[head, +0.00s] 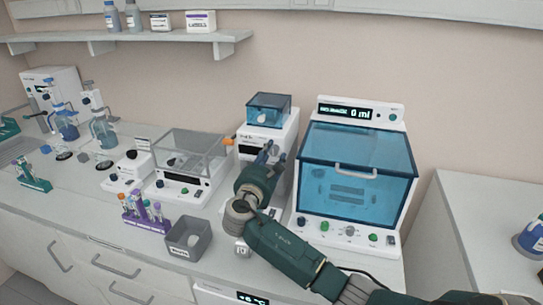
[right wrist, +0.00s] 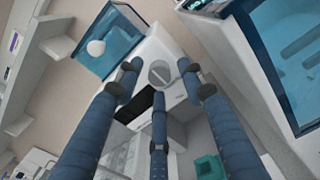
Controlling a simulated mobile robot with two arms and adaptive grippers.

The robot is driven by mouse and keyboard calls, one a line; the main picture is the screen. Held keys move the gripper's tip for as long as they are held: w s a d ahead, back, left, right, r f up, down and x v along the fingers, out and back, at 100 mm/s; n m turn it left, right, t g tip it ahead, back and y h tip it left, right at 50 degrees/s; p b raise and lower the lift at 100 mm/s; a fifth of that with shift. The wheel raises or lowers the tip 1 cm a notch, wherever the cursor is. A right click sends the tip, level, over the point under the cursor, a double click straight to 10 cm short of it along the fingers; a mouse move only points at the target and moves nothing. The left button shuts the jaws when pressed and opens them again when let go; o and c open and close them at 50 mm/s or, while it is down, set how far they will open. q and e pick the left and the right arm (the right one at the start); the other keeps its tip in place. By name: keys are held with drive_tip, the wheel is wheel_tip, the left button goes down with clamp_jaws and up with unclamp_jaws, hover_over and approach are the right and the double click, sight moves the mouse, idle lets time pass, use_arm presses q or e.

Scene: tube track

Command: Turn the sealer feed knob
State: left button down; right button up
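A white machine with a blue clear hood (head: 268,110) stands at the back of the bench, left of a larger machine; I take it as the sealer. Its front is partly hidden by my right gripper (head: 266,154). In the right wrist view, a round grey knob (right wrist: 160,73) with a slot-like bar shows on the white front (right wrist: 172,48). My right gripper (right wrist: 160,78) has its blue fingers spread around the knob, with gaps visible at both sides. Whether a fingertip touches the machine I cannot tell. My left gripper is not in view.
A large machine with a blue window (head: 356,172) and a "0 ml" display stands close on the right. A clear-lidded box (head: 188,150), a grey bin (head: 185,240) and a purple tube rack (head: 146,219) stand to the left. A shelf (head: 130,40) hangs above.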

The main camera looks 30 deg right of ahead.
clamp_jaws()
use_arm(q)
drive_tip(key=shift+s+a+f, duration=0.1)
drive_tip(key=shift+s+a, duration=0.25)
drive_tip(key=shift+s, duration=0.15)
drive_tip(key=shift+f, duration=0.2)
use_arm(e)
drive_tip(key=shift+f+m, duration=0.1)
drive_tip(key=shift+m, duration=0.2)
drive_tip(key=m+b, duration=0.2)
drive_tip(key=m, duration=0.1)
drive_tip(key=shift+f+m+b, duration=0.15)
drive_tip(key=shift+m+b, duration=0.25)
drive_tip(key=m+b, duration=0.3)
drive_tip(key=m, duration=0.1)
drive_tip(key=m+b, duration=0.4)
drive_tip(key=m, duration=0.1)
drive_tip(key=shift+a+f+m, duration=0.1)
drive_tip(key=shift+m, duration=0.3)
use_arm(q)
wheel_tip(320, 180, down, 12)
drive_tip(key=b, duration=0.3)
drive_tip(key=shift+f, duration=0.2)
use_arm(e)
drive_tip(key=shift+m, duration=1.7)
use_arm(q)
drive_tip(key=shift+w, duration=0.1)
use_arm(e)
drive_tip(key=shift+r, duration=0.2)
